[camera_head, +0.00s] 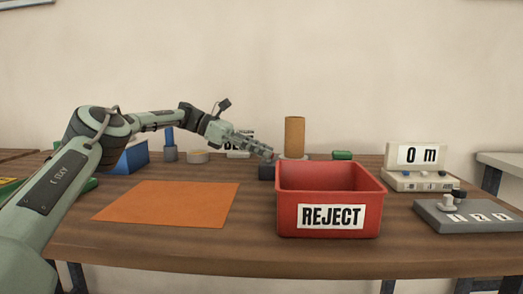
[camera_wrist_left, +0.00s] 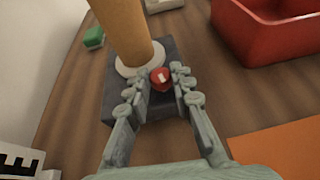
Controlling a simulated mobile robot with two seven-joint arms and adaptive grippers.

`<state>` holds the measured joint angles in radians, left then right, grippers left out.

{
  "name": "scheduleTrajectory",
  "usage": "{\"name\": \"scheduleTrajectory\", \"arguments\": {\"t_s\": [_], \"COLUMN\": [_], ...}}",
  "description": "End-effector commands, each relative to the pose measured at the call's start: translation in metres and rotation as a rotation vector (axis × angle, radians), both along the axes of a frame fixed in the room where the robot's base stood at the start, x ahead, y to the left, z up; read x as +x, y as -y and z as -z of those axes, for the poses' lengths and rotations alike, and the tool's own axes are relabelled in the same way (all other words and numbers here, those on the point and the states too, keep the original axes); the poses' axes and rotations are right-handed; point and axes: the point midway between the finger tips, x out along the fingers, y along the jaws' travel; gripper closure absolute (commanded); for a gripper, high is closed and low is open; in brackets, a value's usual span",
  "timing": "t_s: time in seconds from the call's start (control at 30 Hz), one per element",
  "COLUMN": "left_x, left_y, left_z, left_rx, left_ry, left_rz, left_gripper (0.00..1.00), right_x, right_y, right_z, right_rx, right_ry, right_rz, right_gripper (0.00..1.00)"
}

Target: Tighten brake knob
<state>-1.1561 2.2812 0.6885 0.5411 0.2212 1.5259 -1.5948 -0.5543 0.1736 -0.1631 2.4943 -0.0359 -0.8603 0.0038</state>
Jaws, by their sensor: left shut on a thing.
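The brake knob (camera_wrist_left: 160,77) is red with a pale mark and sits at the foot of the tan roll (camera_wrist_left: 122,30) on a dark base block (camera_wrist_left: 112,103). My left gripper (camera_wrist_left: 155,84) is shut on the knob, with a finger on each side of it. In the head view the left gripper (camera_head: 266,153) reaches in behind the red bin, beside the upright roll (camera_head: 295,134). The knob is hidden there, and only a bit of the dark base (camera_head: 266,172) shows. My right gripper is in neither view.
A red REJECT bin (camera_head: 328,184) stands close in front of the roll. An orange sheet (camera_head: 168,202) lies flat at left. A green block (camera_head: 342,155) lies behind the bin.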

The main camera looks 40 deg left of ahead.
Motion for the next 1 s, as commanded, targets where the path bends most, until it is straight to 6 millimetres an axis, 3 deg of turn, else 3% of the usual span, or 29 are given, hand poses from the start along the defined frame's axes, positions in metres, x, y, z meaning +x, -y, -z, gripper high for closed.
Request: {"name": "scheduleTrajectory", "arguments": {"t_s": [0.1,0.13,0.3,0.67,1.0], "left_x": [0.0,0.0,0.0,0.0,-0.004], "left_y": [0.002,0.002,0.001,0.001,0.002], "left_z": [-0.001,-0.001,-0.001,0.0,0.001], "left_rx": [-0.001,-0.001,-0.002,-0.001,-0.004], "left_ry": [0.002,0.002,0.001,0.0,0.004], "left_rz": [0.003,0.003,0.001,-0.007,-0.138], "left_gripper": [1.0,0.75,0.57,0.57,0.57], "right_x": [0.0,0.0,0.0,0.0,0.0], "right_y": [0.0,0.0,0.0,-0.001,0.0], "right_z": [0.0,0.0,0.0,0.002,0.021], "right_rx": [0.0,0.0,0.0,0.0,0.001], "right_ry": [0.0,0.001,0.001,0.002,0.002], "right_rz": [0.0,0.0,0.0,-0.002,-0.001], "right_gripper": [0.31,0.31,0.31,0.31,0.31]}}
